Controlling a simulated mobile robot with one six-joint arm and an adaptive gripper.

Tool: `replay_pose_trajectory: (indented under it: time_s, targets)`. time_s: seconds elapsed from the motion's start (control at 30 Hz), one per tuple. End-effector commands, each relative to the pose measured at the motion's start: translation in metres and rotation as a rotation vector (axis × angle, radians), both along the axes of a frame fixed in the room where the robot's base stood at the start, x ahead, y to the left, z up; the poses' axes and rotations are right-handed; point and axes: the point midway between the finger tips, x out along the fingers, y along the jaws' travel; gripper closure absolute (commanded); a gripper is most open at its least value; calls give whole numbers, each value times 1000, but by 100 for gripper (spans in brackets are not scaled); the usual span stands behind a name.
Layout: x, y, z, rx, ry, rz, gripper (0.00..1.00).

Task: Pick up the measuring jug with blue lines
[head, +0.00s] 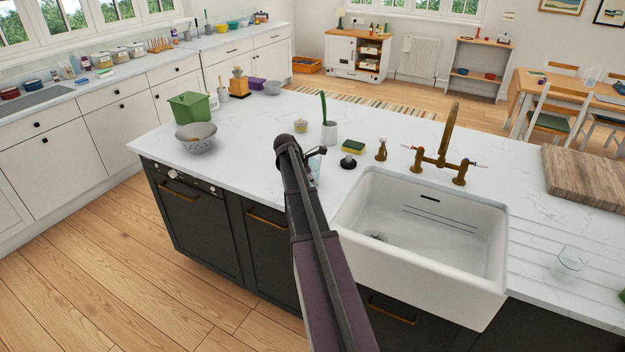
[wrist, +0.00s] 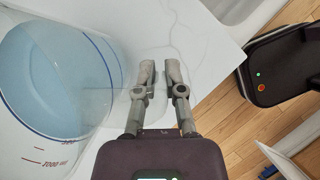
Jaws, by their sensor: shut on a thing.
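A clear measuring jug (wrist: 62,85) fills the left of the wrist view, seen from above at close range. It shows a blue ring inside and dark red scale marks with numbers on its near wall. In the head view only a pale bluish sliver of it (head: 315,166) shows beside my gripper, on the island worktop. My gripper (wrist: 160,68) is at the jug's right side, its two fingers close together and shut on a see-through part of the jug. Whether that part is handle or rim is hard to tell. My arm hides most of the jug in the head view.
The white worktop (head: 250,170) holds a white pot with a green stem (head: 329,132), a sponge (head: 353,146), a colander (head: 196,137) and a green box (head: 190,107). A white sink (head: 420,235) with a brass tap (head: 447,150) lies right. A glass (head: 569,263) stands far right.

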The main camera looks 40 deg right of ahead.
Motion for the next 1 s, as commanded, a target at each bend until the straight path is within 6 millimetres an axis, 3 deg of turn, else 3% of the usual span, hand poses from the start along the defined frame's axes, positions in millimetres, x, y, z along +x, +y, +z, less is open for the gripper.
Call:
replay_pose_trajectory:
  time_s: [0.47, 1.0]
  targets:
    - [0, 0, 9, 1, 1, 0, 100]
    - [0, -1, 34, -1, 0, -1, 100]
